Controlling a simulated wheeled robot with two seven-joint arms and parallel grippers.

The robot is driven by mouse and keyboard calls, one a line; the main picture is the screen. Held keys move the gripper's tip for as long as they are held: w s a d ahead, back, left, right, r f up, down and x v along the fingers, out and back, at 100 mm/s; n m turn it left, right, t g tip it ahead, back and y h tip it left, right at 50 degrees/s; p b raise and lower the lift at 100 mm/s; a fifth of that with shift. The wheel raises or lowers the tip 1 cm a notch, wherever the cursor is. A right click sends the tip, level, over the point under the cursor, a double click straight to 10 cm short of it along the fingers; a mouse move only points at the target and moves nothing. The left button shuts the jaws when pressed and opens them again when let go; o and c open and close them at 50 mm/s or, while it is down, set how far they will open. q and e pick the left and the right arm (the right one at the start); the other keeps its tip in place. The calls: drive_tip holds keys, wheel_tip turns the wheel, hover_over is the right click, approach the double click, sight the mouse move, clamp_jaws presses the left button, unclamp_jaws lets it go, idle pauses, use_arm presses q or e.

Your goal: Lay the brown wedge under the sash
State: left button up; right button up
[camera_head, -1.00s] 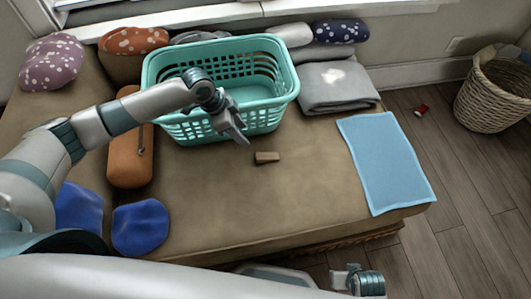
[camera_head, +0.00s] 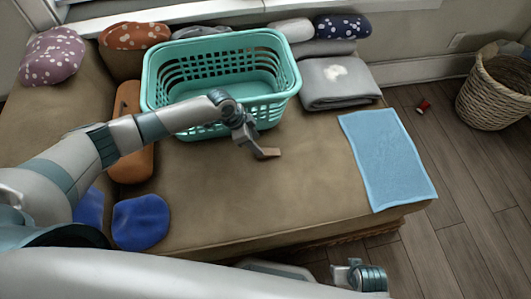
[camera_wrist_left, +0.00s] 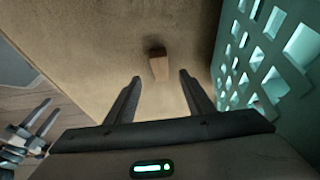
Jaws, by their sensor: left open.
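The brown wedge (camera_head: 268,153) lies on the tan seat cushion, in front of the teal basket. My left gripper (camera_head: 255,150) is open right at the wedge, over its left end in the head view. In the left wrist view, the wedge (camera_wrist_left: 159,67) shows just beyond and between the two open fingertips (camera_wrist_left: 160,78), with nothing held. The white window frame (camera_head: 190,16) runs along the top edge of the head view; most of the sash is out of frame. Part of my right arm (camera_head: 360,279) shows at the bottom; its gripper's state is unclear.
The teal basket (camera_head: 270,101) stands close behind my left gripper. A light blue cloth (camera_head: 388,160) lies at the seat's right end. Folded grey blankets (camera_head: 338,85), pillows and an orange bolster (camera_head: 130,160) border the seat. A wicker basket (camera_head: 493,95) stands on the floor.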

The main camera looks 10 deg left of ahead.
sight(265, 151)
use_arm(q)
drive_tip(key=shift+w+d+f, duration=0.1)
drive_tip(key=shift+d+f, duration=0.15)
drive_tip(key=shift+f, duration=0.45)
use_arm(e)
drive_tip(key=shift+r, duration=0.25)
use_arm(q)
drive_tip(key=shift+f, duration=0.1)
use_arm(e)
drive_tip(key=shift+d, duration=0.1)
use_arm(q)
drive_tip(key=shift+d+f, duration=0.2)
drive_tip(key=x, duration=0.4)
drive_tip(key=shift+w, duration=0.1)
drive_tip(key=shift+f, duration=0.25)
use_arm(e)
drive_tip(key=shift+w+r, duration=0.15)
drive_tip(key=shift+r, duration=0.35)
drive_tip(key=shift+s+f, duration=0.2)
use_arm(q)
drive_tip(key=c, duration=1.2)
